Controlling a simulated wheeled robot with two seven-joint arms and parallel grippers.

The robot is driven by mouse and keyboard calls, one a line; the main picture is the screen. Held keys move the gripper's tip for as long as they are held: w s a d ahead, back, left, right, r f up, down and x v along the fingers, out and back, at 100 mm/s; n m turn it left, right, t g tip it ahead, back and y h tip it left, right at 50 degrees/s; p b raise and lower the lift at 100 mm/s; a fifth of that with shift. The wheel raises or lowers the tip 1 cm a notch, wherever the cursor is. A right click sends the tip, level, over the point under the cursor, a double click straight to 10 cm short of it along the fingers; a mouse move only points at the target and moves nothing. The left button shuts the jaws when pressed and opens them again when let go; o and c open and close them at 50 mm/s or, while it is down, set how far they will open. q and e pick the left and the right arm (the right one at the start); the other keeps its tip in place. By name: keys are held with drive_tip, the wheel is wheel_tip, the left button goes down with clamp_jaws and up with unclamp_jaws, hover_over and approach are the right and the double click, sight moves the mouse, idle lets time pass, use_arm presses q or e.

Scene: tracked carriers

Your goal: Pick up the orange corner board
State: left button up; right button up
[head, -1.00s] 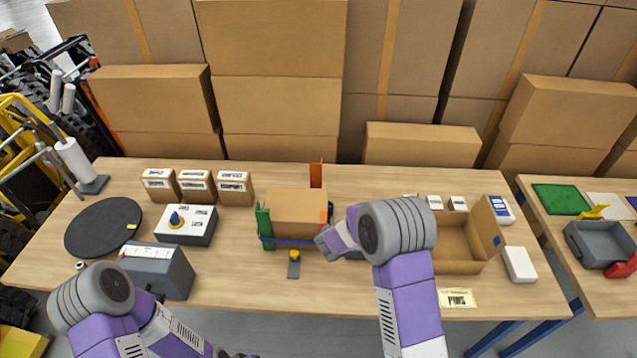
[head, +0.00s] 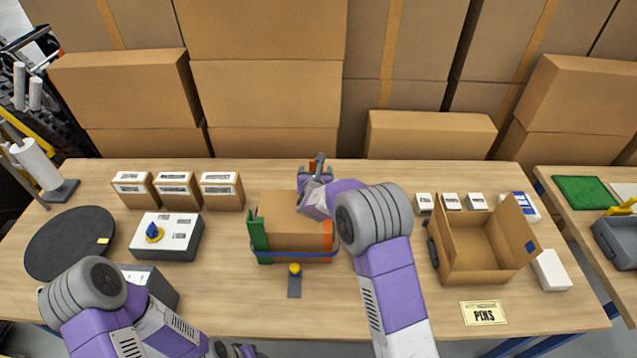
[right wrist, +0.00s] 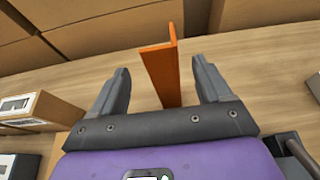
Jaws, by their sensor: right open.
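An orange corner board (right wrist: 160,72) stands upright behind the carton in the right wrist view, between the two fingers of my right gripper (right wrist: 162,80). The fingers are open and a gap shows on each side of it. In the head view my right gripper (head: 316,172) covers most of this board, leaving a bit of orange at its top. Another orange corner board (head: 327,240) sits at the carton's front right corner. The brown carton (head: 290,218) also has green boards (head: 258,236) at its left and a blue strap around it. My left gripper (head: 232,350) is partly cut off at the bottom edge.
An open cardboard box (head: 470,272) stands to the right. A grey box with a blue knob (head: 166,240), a black disc (head: 70,243) and several small cartons (head: 175,190) are to the left. A yellow-knobbed device (head: 294,283) lies in front of the carton.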

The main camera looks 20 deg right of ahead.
sight(316, 167)
drive_tip(key=shift+p+x, duration=0.3)
drive_tip(key=shift+x, duration=2.55)
drive_tip(key=shift+s, duration=0.1)
drive_tip(key=c, duration=1.3)
